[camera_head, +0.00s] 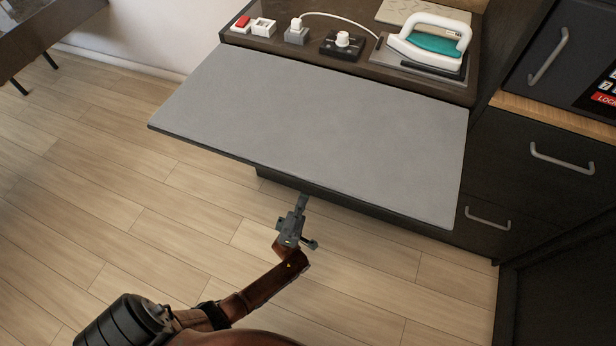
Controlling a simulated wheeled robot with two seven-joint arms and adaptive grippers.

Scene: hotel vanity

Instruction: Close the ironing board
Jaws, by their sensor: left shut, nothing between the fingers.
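The ironing board (320,125) is a flat grey panel that juts out from the dark cabinet, level and extended over the floor. My left gripper (303,202) is at the board's front edge, near its middle. It is shut and empty. Its fingertips are close to the lower edge of the board; I cannot tell whether they touch it. The underside of the board is hidden. My right gripper is not in view.
A white and teal iron (430,45) rests on a plate on the cabinet top (365,72), behind the board, with switches and a plug beside it. Dark drawers with handles (560,158) stand at the right. The wooden floor (120,190) is clear at left and front.

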